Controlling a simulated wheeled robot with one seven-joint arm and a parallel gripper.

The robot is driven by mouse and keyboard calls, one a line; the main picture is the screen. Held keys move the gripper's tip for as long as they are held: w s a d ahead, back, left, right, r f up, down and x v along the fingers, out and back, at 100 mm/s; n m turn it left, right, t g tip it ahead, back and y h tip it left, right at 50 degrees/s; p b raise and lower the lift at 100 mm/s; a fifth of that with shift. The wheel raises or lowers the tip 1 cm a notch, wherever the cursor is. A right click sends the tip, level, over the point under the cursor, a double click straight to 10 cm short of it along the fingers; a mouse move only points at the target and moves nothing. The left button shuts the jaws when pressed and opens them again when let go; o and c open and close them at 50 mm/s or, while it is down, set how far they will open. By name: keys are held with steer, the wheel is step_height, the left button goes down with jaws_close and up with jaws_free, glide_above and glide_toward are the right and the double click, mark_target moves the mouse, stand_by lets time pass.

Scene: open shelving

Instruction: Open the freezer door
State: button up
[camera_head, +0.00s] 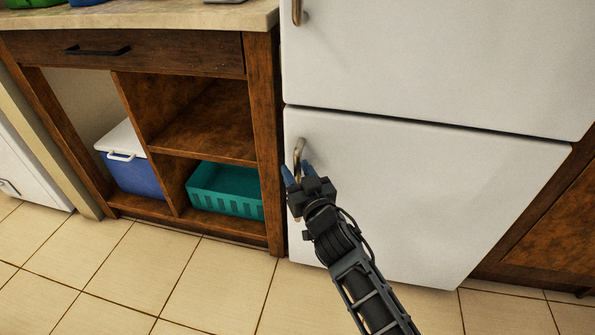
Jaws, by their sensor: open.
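The freezer door (400,205) is the white lower door of the fridge, right of centre in the head view. It is shut, with a dark seam between it and the upper door (430,60). Its curved metal handle (299,153) is near the door's upper left edge. My gripper (297,172) is at the lower part of this handle, with its blue fingers spread to either side of it. The gripper is open. The handle's lower end is hidden behind the gripper, and I cannot tell whether the fingers touch the handle.
A wooden cabinet (262,130) with open shelves stands left of the fridge. It holds a teal basket (228,190) and a blue cooler with a white lid (125,150). Another wooden cabinet (550,220) stands on the right. The tiled floor (190,280) in front is clear.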

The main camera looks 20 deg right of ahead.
steer(key=shift+c, duration=0.3)
jaws_close()
stand_by(0.3)
